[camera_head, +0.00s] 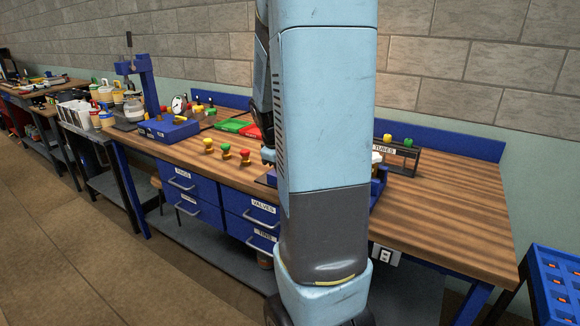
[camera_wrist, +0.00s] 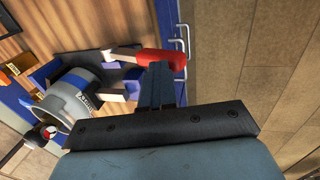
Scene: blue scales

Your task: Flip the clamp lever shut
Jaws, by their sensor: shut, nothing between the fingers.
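The clamp lever's red handle (camera_wrist: 160,60) is near the top middle of the wrist view, lying roughly level across the picture. Its grey metal arm (camera_wrist: 122,53) runs left from it toward the blue fixture (camera_wrist: 45,72). A grey cylinder with a blue band (camera_wrist: 70,98) lies in the fixture. My gripper (camera_wrist: 160,72) is shut and empty, its dark fingertips just below the red handle in the picture. The fingertips overlap the handle's lower edge; I cannot tell whether they touch it. In the head view my arm hides the clamp and most of the fixture.
The wooden bench (camera_head: 450,215) has free room at the right. A tube rack (camera_head: 397,155) stands behind. Several coloured knobs (camera_head: 226,151) stand left of my arm, with green and red trays (camera_head: 232,125) beyond. Blue drawers with handles (camera_wrist: 184,42) are below the bench edge.

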